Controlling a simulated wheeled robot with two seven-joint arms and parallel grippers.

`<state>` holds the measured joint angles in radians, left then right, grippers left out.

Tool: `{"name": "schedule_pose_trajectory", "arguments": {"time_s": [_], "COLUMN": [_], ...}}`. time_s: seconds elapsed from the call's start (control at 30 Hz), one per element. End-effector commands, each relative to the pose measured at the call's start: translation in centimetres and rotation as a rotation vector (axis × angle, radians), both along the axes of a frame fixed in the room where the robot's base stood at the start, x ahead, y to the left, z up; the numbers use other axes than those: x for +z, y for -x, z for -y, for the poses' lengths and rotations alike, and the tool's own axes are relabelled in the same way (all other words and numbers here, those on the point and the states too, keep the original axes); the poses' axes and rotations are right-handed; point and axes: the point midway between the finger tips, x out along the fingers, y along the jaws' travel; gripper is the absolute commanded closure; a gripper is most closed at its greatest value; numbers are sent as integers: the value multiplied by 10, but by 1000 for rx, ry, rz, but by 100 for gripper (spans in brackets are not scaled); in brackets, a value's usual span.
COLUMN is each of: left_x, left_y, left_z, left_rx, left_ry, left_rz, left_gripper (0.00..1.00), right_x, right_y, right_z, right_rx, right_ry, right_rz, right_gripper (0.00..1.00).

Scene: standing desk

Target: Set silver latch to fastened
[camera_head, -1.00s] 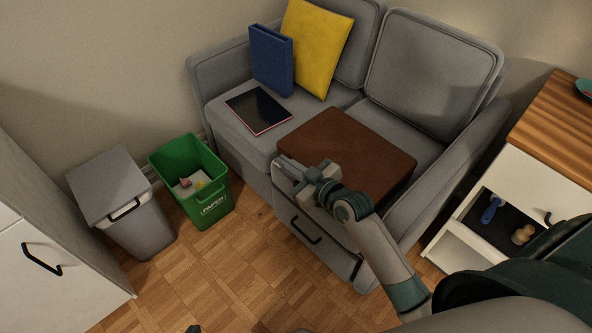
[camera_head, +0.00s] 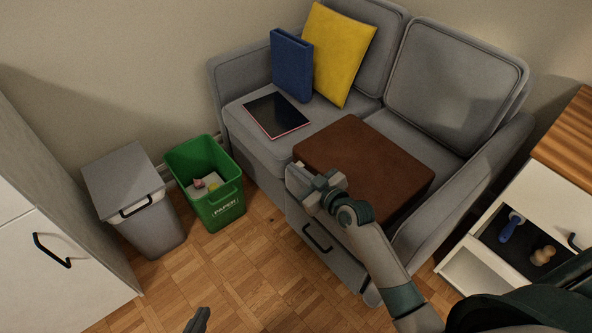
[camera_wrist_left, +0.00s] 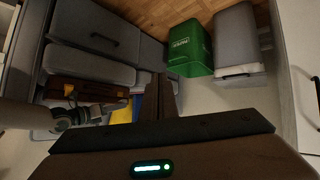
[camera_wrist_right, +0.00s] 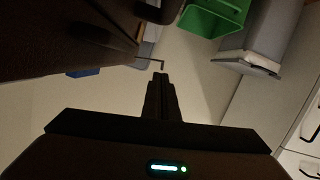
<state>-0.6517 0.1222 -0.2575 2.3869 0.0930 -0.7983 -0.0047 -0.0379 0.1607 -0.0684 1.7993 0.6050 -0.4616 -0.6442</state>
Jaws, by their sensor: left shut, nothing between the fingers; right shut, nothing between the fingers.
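A brown case (camera_head: 365,160) lies flat on the sofa's front seat; it also shows in the left wrist view (camera_wrist_left: 90,92). My right gripper (camera_head: 298,174) is shut and empty at the case's front left corner. In the right wrist view, its fingertips (camera_wrist_right: 159,76) are close to a thin bent metal piece (camera_wrist_right: 153,60) at the edge of the dark case (camera_wrist_right: 50,35). I cannot tell whether this piece is the silver latch, whether they touch, or how it is set. My left gripper (camera_head: 196,322) is shut and empty, low over the floor, away from the case.
The grey sofa (camera_head: 245,118) holds a tablet (camera_head: 277,115), a blue binder (camera_head: 291,65) and a yellow cushion (camera_head: 338,55). A green paper bin (camera_head: 222,205) and a grey bin (camera_head: 150,225) stand left. An open drawer (camera_head: 490,240) is at right. The floor between is clear.

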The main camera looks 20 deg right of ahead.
Motion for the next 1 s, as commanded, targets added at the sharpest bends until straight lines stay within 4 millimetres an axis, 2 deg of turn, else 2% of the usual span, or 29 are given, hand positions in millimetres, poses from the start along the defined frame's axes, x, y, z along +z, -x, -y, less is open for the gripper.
{"name": "schedule_pose_trajectory", "arguments": {"time_s": [0.67,1.0], "left_x": [-11,-20], "left_y": [12,26], "left_z": [-6,-17], "left_rx": [-2,3], "left_ry": [-21,-54], "left_rz": [-90,-189], "left_gripper": [100,100], "right_x": [-4,-11], "right_y": [1,2], "right_z": [-2,-5], "right_rx": [0,1], "right_ry": [83,213], "right_rz": [29,75], "right_gripper": [100,100]}}
